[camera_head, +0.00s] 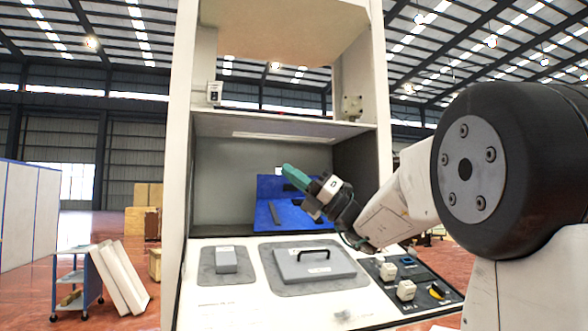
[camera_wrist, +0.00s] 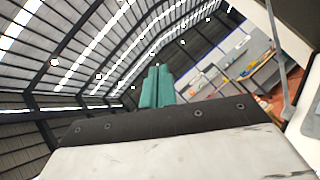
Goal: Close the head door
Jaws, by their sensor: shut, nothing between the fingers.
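The dispenser is a tall white cabinet (camera_head: 180,190) in the middle of the head view. Across its top is a beige panel (camera_head: 285,32), with an open gap below it through which the hall shows. This panel may be the head door; I cannot tell for sure. My gripper (camera_head: 292,175) has teal fingers, shut and empty. It appears in front of the cabinet's middle recess, well below the beige panel and apart from it. The shut fingers also show in the wrist view (camera_wrist: 157,87), pointing toward the hall roof.
The recess holds a blue fixture (camera_head: 290,212). The sloping worktop below carries a grey lid with a black handle (camera_head: 315,264), a small grey block (camera_head: 226,260) and a dark control panel (camera_head: 408,280). A blue cart (camera_head: 78,280) and leaning white panels (camera_head: 118,278) stand left.

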